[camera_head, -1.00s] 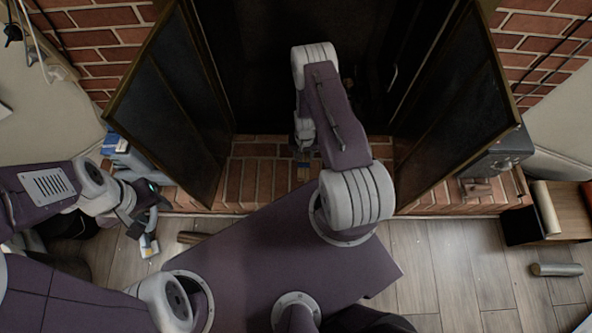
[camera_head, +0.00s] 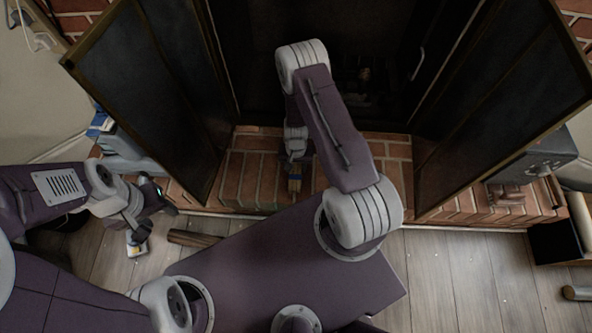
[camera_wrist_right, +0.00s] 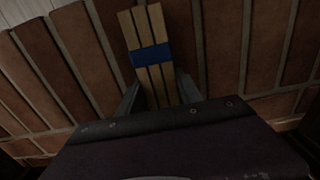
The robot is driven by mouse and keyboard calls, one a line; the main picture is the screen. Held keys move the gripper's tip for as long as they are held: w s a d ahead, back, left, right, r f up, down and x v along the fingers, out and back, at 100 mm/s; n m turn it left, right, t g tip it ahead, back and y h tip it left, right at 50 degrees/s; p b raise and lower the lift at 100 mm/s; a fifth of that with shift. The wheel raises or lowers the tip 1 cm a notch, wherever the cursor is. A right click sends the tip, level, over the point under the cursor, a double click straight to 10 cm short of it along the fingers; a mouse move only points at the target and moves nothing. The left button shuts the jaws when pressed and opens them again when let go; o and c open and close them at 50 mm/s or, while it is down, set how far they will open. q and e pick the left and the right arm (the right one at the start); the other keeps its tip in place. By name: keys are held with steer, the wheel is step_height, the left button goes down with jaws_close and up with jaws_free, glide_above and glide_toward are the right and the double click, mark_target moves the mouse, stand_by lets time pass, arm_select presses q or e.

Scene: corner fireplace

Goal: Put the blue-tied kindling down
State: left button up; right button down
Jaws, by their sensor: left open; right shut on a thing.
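The blue-tied kindling (camera_head: 294,184) is a small bundle of pale sticks with a blue band. It shows clearly in the right wrist view (camera_wrist_right: 141,25), with its band between the free end and the fingers. My right gripper (camera_head: 295,163) is shut on it, with one finger on each side in the wrist view (camera_wrist_right: 160,92). The bundle is over the brick hearth (camera_head: 245,172) in front of the fireplace. I cannot tell whether it touches the bricks. My left gripper (camera_head: 148,207) is open at the left, above the floor by the hearth's edge.
Two dark fireplace doors stand open, left (camera_head: 150,95) and right (camera_head: 500,95) of the hearth. A grey metal box (camera_head: 535,160) stands at the right.

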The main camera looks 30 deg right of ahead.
mark_target(296, 166)
steer(key=shift+r, duration=0.15)
steer(key=shift+f, duration=0.2)
steer(key=c, duration=0.8)
jaws_free()
step_height(296, 166, up, 13)
steer(key=p, duration=1.2)
steer(key=shift+f, duration=0.2)
